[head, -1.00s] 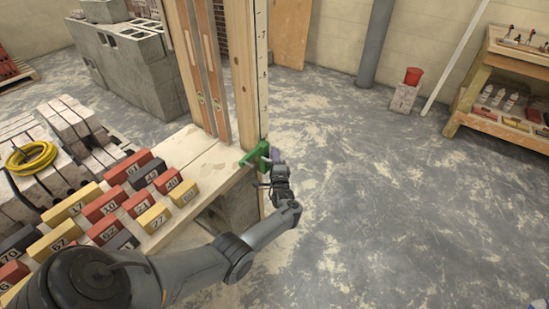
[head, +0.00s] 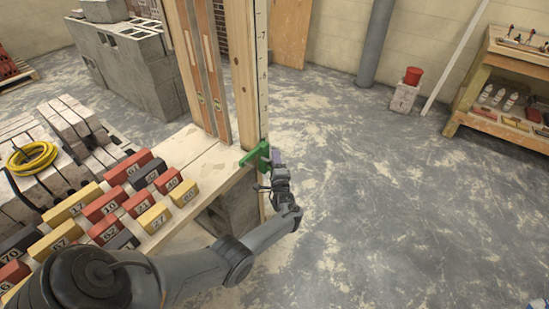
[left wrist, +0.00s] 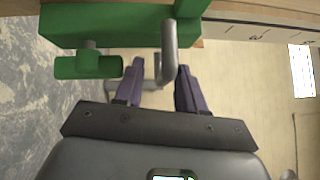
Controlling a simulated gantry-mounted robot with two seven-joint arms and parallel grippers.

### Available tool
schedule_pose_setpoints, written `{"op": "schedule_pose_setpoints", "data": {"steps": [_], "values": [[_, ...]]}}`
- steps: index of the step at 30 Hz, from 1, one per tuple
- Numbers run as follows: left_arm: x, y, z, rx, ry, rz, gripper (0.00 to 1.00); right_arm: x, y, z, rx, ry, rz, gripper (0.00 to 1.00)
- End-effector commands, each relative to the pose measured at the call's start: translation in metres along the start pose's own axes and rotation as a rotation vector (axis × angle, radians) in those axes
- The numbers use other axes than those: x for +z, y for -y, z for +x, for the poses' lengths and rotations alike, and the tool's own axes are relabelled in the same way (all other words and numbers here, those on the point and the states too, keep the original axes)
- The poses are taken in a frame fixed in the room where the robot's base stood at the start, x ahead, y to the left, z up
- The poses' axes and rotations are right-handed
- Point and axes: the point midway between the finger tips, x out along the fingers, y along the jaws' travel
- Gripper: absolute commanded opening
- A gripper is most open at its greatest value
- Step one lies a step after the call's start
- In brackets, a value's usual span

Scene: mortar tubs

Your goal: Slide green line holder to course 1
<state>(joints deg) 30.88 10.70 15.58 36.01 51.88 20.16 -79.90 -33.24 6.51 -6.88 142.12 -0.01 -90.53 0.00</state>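The green line holder (head: 256,154) sits on the wooden post low on its white numbered scale (head: 262,80). The marks 7 and 6 show above it; I cannot read the mark beside the holder. In the left wrist view the holder (left wrist: 120,24) spans the top, with a green knob (left wrist: 88,67) and a bent grey metal rod (left wrist: 169,50). My left gripper (head: 277,157) is right beside the holder. In the left wrist view its purple fingers (left wrist: 158,85) stand apart, with the rod reaching between them; contact is unclear. My right gripper is out of view.
A board (head: 203,165) with several numbered red, yellow and black blocks lies left of the post. Concrete blocks (head: 240,210) support it. A yellow hose coil (head: 32,158) lies on bricks at the left. Floor right of the post is clear.

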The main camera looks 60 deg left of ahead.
Motion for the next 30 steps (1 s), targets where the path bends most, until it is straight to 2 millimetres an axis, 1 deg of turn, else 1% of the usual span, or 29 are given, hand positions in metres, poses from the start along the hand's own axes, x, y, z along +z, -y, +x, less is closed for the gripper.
{"op": "schedule_pose_setpoints", "data": {"steps": [1, 6, 12, 15, 18, 21, 30], "values": [[-0.001, 0.002, -0.008, 0.003, -0.004, 0.001, 0.39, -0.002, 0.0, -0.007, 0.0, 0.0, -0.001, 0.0], [0.0, 0.002, -0.037, 0.005, -0.004, 0.001, 0.39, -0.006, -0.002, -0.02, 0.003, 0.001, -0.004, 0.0], [0.0, 0.001, -0.07, 0.007, -0.004, 0.002, 0.39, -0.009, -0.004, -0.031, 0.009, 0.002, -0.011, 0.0], [0.0, 0.0, -0.082, 0.005, -0.003, 0.001, 0.39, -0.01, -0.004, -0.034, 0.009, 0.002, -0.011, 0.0], [0.0, -0.001, -0.091, 0.006, -0.003, 0.0, 0.39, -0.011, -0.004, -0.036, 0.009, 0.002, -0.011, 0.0], [0.0, -0.002, -0.095, 0.007, -0.003, 0.001, 0.39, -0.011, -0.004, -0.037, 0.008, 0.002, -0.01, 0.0], [0.0, -0.002, -0.097, 0.006, -0.002, 0.001, 0.39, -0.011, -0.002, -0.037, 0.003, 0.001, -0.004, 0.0]]}}
